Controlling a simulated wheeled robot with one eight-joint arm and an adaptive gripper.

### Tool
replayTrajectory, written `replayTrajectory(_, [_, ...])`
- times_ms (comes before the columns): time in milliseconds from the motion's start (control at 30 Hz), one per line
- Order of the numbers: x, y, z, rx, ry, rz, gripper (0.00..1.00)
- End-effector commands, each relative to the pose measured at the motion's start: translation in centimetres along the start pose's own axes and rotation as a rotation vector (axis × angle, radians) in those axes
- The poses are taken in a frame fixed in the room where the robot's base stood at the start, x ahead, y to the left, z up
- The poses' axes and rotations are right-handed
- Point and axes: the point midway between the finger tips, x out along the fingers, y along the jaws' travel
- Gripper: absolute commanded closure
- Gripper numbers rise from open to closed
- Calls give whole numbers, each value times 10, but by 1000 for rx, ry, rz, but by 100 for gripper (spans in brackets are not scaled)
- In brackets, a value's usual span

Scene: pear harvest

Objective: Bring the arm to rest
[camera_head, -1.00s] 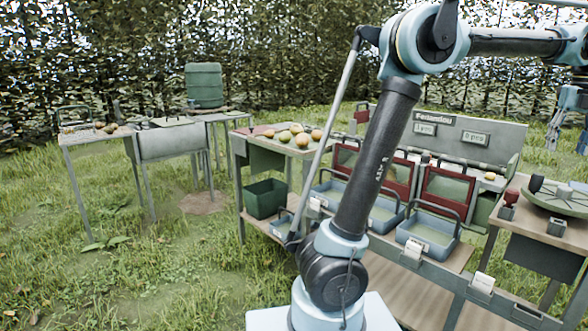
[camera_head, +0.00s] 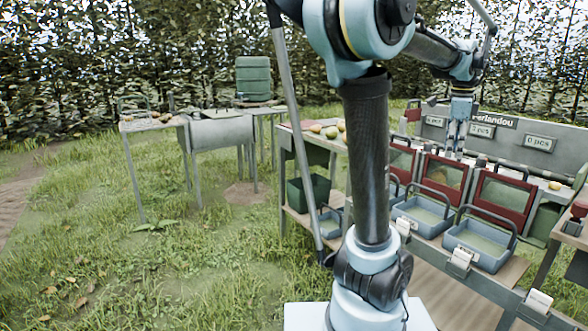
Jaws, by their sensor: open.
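My arm rises from its base in the middle of the view, bends at the top and reaches to the right. My gripper (camera_head: 455,148) hangs down from the far end of the arm. It is small in view, in front of the grey back panel of the sorting bench (camera_head: 567,146). The gripper is open and I see nothing held in it. My upper arm hides part of the bench and of the fruit on it.
Blue-grey trays (camera_head: 480,246) stand before red-framed flaps (camera_head: 503,197). Several pears (camera_head: 331,131) lie on the bench's left end, above a green crate (camera_head: 318,188). A green barrel (camera_head: 253,78) stands on a table behind. Grass at left is open.

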Motion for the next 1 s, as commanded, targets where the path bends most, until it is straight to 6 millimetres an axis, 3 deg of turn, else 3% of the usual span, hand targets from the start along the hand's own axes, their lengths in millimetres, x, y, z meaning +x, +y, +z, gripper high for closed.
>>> replayTrajectory(33, [6, 10, 22, -89, -2, -5, 48])
replayTrajectory(200, [29, 43, 80, -396, -7, -24, 48])
replayTrajectory(500, [78, 116, 161, -938, -9, -64, 48])
replayTrajectory(700, [117, 169, 198, -1298, -6, -95, 48])
replayTrajectory(1000, [183, 246, 230, -1815, 5, -148, 48])
